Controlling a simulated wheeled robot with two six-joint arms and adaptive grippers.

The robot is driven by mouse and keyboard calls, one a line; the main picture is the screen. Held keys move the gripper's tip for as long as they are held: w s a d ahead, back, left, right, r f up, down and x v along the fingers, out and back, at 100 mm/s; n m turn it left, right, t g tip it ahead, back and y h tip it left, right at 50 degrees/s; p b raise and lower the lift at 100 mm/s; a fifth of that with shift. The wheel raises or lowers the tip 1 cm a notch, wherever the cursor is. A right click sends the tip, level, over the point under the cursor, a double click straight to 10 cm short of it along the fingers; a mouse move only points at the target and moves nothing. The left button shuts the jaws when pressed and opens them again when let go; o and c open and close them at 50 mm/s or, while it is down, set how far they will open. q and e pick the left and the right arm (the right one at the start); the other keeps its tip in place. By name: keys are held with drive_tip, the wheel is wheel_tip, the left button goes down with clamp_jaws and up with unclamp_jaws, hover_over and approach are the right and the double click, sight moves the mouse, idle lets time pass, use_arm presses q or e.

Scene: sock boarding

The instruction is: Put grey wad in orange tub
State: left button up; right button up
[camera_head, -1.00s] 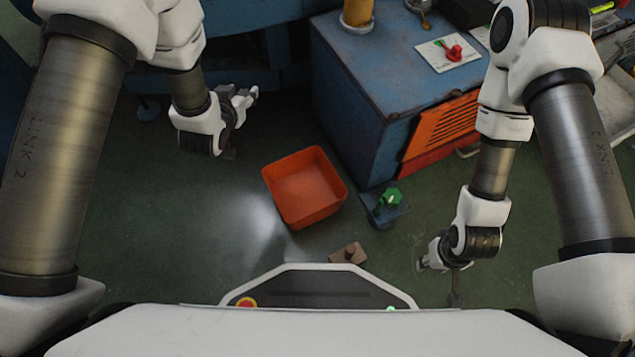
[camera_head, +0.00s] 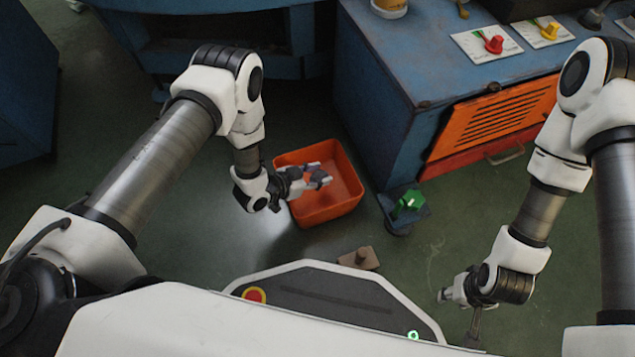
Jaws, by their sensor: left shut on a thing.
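The orange tub (camera_head: 343,205) stands on the floor in front of the blue cabinet, its open top facing up. My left gripper (camera_head: 318,177) is over the tub's opening, reaching in from the left. It is shut on a small grey thing, most likely the grey wad, which is largely hidden by the fingers and hard to tell apart from them. My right gripper (camera_head: 447,296) hangs low at the right, well away from the tub. Its fingers are small and turned so that I cannot tell whether they are open.
A blue cabinet (camera_head: 385,105) with an orange vented panel (camera_head: 495,117) stands behind and right of the tub. A blue pedestal with a green knob (camera_head: 408,203) is close to the tub's right. A brown block (camera_head: 359,259) lies in front. Floor left of the tub is clear.

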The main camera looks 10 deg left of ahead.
sight(317, 180)
use_arm(q)
drive_tip(key=shift+f+b, duration=0.55)
drive_tip(key=shift+f, duration=1.05)
use_arm(e)
drive_tip(key=shift+f, duration=1)
use_arm(q)
drive_tip(key=shift+f, duration=0.1)
drive_tip(key=o, duration=0.9)
drive_tip(key=shift+s, duration=0.1)
drive_tip(key=shift+f, duration=0.1)
